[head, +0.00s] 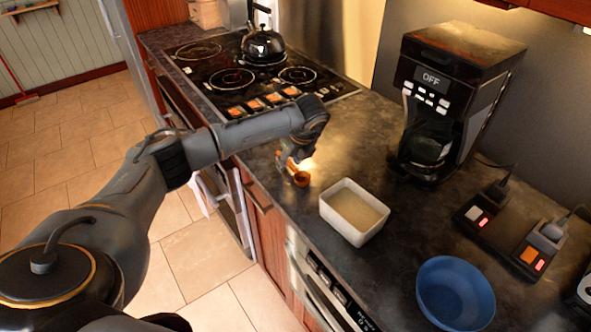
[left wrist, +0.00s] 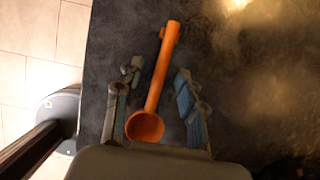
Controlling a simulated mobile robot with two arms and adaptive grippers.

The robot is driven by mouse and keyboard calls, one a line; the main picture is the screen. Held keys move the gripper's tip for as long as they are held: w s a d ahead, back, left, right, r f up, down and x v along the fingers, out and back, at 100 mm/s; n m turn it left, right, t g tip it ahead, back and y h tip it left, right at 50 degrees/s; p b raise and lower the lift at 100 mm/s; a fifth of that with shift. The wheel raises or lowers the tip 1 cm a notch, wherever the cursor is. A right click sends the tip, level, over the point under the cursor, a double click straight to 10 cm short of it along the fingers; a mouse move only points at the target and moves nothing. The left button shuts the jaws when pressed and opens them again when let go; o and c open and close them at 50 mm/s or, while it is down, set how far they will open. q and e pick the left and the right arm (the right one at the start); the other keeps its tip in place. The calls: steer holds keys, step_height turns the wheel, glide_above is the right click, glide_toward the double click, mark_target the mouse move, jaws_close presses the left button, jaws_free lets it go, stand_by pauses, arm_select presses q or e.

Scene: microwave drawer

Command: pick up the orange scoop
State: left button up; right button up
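The orange scoop (head: 302,179) lies on the dark countertop, left of the white tub and near the counter's front edge. In the left wrist view the scoop (left wrist: 154,85) lies lengthwise, its round bowl nearest the gripper and its handle pointing away. My left gripper (left wrist: 155,95) is open, with one finger on each side of the scoop and visible gaps to both. In the head view the left gripper (head: 288,160) points down over the scoop and hides part of it. My right gripper is in neither view.
A white tub (head: 327,208) stands right of the scoop, with a blue bowl (head: 455,292) farther right. A coffee maker (head: 455,95) stands behind. The stove with a black kettle (head: 263,45) is at the back left.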

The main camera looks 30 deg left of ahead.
arm_select(q)
jaws_close()
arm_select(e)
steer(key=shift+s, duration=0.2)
arm_select(q)
steer(key=shift+r, duration=0.15)
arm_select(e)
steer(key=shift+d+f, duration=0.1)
